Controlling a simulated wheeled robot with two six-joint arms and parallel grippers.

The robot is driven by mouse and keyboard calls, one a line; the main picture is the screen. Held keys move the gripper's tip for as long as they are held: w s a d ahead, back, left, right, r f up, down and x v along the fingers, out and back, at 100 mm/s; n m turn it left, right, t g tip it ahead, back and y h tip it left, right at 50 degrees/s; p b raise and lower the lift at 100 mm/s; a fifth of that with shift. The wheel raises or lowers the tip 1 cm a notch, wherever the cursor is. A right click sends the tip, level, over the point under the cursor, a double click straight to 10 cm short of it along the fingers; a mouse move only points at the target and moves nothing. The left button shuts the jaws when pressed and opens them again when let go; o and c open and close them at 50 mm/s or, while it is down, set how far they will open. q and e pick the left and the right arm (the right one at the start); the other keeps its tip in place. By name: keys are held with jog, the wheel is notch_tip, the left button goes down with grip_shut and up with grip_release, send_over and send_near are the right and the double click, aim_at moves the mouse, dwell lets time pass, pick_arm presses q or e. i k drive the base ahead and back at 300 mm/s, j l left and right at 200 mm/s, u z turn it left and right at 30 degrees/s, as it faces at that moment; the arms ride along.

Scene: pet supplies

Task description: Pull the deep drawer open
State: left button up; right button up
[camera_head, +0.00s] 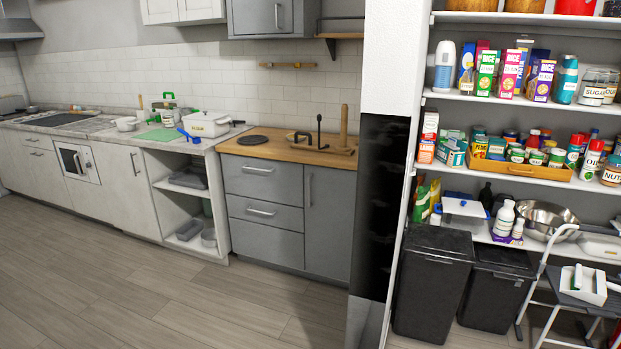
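A grey base cabinet (290,185) stands in the middle of the view under a wooden counter. Its left part has stacked drawer fronts, all shut. The upper drawer (270,186) has a horizontal bar handle (258,169). Below it is another front with a bar handle (261,211). The lowest front (266,245) shows no clear handle. I cannot tell for sure which one is the deep drawer. To the right is a tall grey door with a vertical handle (308,187). Neither of my grippers is in view.
The wooden floor (160,285) before the cabinets is clear. An open-shelf unit (160,190) stands left of the drawers. A white and dark wall end (385,150) stands to the right, then pantry shelves, black bins (432,285) and a step stool (580,300).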

aim_at(278, 181)
jog(key=i+j+u, duration=0.2)
jog(key=i+u, duration=0.75)
jog(key=i+l+u, duration=0.1)
jog(key=i+u, duration=0.4)
jog(key=i+z, duration=0.25)
jog(key=i, duration=0.25)
jog(key=i+j+z, duration=0.25)
jog(key=i, duration=0.25)
